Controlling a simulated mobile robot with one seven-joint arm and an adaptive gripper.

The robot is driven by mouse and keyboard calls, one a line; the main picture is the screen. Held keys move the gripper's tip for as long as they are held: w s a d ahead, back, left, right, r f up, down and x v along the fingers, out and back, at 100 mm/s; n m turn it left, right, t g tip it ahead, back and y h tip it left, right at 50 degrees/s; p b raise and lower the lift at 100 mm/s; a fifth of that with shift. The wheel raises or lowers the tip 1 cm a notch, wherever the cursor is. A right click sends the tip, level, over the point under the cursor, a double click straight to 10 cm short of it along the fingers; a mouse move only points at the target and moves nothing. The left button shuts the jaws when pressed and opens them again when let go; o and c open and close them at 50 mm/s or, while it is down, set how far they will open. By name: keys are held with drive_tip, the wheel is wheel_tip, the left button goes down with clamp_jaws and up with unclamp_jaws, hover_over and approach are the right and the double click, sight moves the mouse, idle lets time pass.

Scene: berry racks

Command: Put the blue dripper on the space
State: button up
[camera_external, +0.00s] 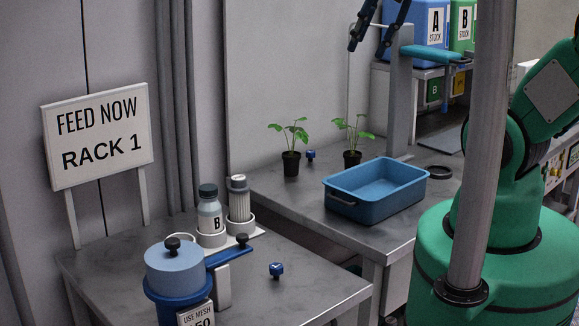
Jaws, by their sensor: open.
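Two small blue pieces look like drippers. One blue dripper (276,270) sits on the near grey table. The other blue dripper (310,155) sits on the far table between two potted seedlings, the left seedling (290,160) and the right seedling (352,156). I cannot tell which spot is the space. My gripper (367,46) is at the top edge, open and apart from both drippers. It is high above the far table, and its upper part is cut off by the frame. Nothing shows between its fingers.
A blue tub (375,205) stands on the far table beside a grey post (400,105) with a blue arm. The near table holds a blue lidded canister (175,268), a bottle B (210,215) and a ribbed cylinder (239,205). A sign (100,136) reads "FEED NOW RACK 1".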

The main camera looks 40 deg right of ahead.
drive_tip(key=shift+s+d+r, duration=0.2)
drive_tip(key=shift+s+r, duration=0.2)
drive_tip(key=shift+s, duration=0.2)
drive_tip(key=shift+s+d+r, duration=0.2)
drive_tip(key=shift+s+r, duration=0.15)
drive_tip(key=shift+s, duration=0.2)
drive_tip(key=shift+f, duration=0.15)
wheel_tip(320, 180, down, 6)
drive_tip(key=b, duration=0.6)
